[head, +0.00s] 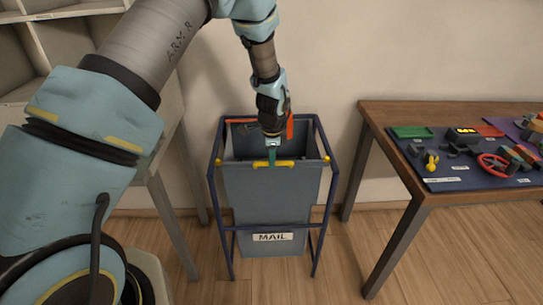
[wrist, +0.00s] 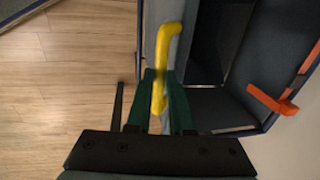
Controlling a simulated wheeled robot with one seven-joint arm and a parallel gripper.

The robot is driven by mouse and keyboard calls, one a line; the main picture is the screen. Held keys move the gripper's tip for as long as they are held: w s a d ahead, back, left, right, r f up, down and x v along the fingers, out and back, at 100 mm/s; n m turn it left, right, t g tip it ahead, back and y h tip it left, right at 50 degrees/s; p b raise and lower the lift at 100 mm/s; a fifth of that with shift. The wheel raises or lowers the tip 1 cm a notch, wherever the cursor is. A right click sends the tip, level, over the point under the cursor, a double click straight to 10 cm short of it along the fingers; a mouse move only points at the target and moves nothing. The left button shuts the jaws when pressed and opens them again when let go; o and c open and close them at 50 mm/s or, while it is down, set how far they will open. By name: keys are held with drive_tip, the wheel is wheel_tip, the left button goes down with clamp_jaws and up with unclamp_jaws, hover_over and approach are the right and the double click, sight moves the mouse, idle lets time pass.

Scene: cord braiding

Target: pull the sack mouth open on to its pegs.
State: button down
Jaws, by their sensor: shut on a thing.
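The grey-blue sack (head: 265,195) hangs in a dark blue frame (head: 330,200) with a MAIL label low on its front. Its mouth shows a dark inside between front and back edges. A yellow bar (head: 287,163) lies along the front edge; it also shows in the wrist view (wrist: 170,40). Small yellow knobs, which look like pegs, are at the frame's left (head: 215,161) and right (head: 326,159). My gripper (head: 272,161) comes down over the front edge, its green fingers (wrist: 162,92) shut on the yellow bar. I cannot tell whether the bar touches the knobs.
An orange bar (head: 240,121) is at the back of the sack, also in the wrist view (wrist: 272,101). A wooden table (head: 420,185) with a tool mat stands to the right, and shelves (head: 55,45) to the left. Floor (head: 195,285) in front is clear.

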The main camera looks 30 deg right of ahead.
drive_tip(key=shift+s+a, duration=0.1)
drive_tip(key=shift+s, duration=0.1)
drive_tip(key=shift+f, duration=0.1)
drive_tip(key=c, duration=0.8)
unclamp_jaws()
wheel_tip(320, 180, up, 11)
drive_tip(key=s+b, duration=0.2)
drive_tip(key=shift+a, duration=0.45)
drive_tip(key=shift+w+f, duration=0.1)
